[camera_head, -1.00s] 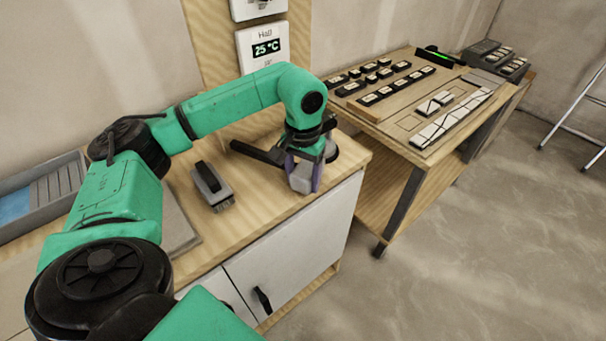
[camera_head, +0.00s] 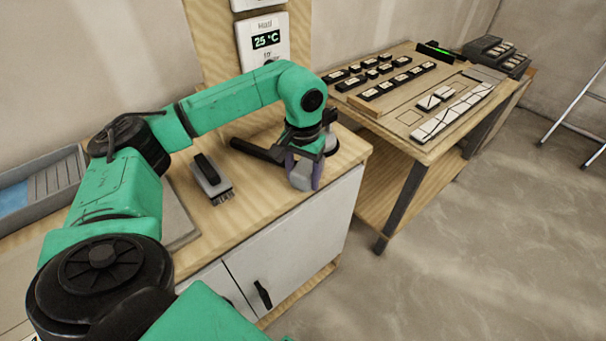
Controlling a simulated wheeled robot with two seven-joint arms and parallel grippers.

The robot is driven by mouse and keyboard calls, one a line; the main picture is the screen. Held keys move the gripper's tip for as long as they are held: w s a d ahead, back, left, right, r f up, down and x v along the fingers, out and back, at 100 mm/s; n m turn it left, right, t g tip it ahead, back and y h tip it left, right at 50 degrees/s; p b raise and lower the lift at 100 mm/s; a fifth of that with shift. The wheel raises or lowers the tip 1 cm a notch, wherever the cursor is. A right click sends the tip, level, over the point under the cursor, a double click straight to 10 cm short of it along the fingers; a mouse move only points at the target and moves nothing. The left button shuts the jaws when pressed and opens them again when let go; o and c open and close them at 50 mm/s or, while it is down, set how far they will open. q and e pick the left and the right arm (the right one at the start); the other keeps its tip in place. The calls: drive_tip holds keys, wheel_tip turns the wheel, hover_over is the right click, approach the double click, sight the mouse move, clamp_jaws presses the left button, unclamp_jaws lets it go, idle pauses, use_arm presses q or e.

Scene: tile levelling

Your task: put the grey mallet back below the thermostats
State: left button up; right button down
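The grey mallet has a grey head (camera_head: 300,179) and a black handle (camera_head: 257,151). It is at the right end of the wooden cabinet top, with the handle pointing left and back. My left gripper (camera_head: 304,174) points down, with its purple fingers on both sides of the head. It looks shut on the head, which is partly hidden by the fingers. Whether the mallet rests fully on the top is hard to tell. A thermostat (camera_head: 265,42) reading 25 °C is on the wooden wall panel behind; another above it is cut off. My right gripper is not in view.
A grey and black brush (camera_head: 211,178) lies left of the mallet. A dark round-topped object (camera_head: 331,137) stands close behind my gripper. A grey tray (camera_head: 40,192) is at far left. A workbench (camera_head: 392,128) with tiles is at the right. Bare cabinet top lies in front of the brush.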

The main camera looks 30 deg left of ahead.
use_arm(q)
drive_tip(key=o, duration=0.4)
drive_tip(key=shift+o, duration=0.2)
wheel_tip(320, 180, up, 9)
drive_tip(key=shift+d+r+b, duration=0.1)
drive_tip(key=shift+b, duration=0.35)
wheel_tip(320, 180, up, 6)
drive_tip(key=p, duration=0.2)
drive_tip(key=shift+s+f+p, duration=0.1)
drive_tip(key=shift+f+p, duration=0.15)
drive_tip(key=shift+p, duration=0.1)
